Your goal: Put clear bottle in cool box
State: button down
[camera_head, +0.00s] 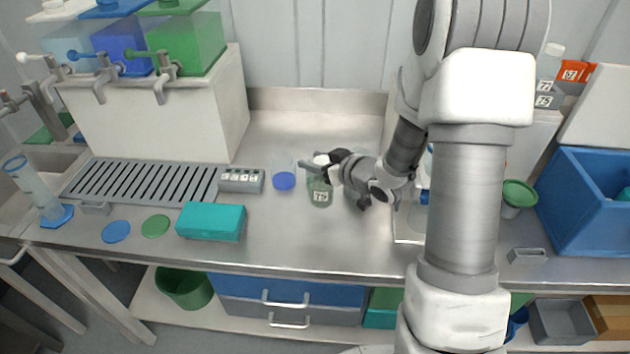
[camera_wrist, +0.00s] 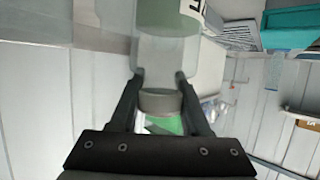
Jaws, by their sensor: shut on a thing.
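The clear bottle (camera_head: 320,195), with greenish contents and a white number label, is upright at the middle of the steel bench. My gripper (camera_head: 327,165) is at its top from the right and is shut on its neck. In the wrist view, the two black fingers of my gripper (camera_wrist: 161,82) lie on either side of the bottle's neck, and the clear bottle (camera_wrist: 165,50) extends beyond them. I cannot tell whether its base touches the bench. The blue cool box (camera_head: 575,215) is open at the far right, partly cut off by the frame.
A small beaker with a blue base (camera_head: 284,178) stands just left of the bottle. A teal box (camera_head: 211,221) and a grey drain grille (camera_head: 140,181) lie further left.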

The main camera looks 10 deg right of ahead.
jog(key=shift+f, duration=2.1)
jog(key=shift+f+b, duration=0.15)
jog(key=shift+b, duration=0.2)
jog(key=c, duration=0.8)
grip_release()
jog(key=shift+f, duration=0.1)
jog(key=shift+c, duration=0.2)
jog(key=o, duration=0.5)
jog(key=shift+r, duration=0.2)
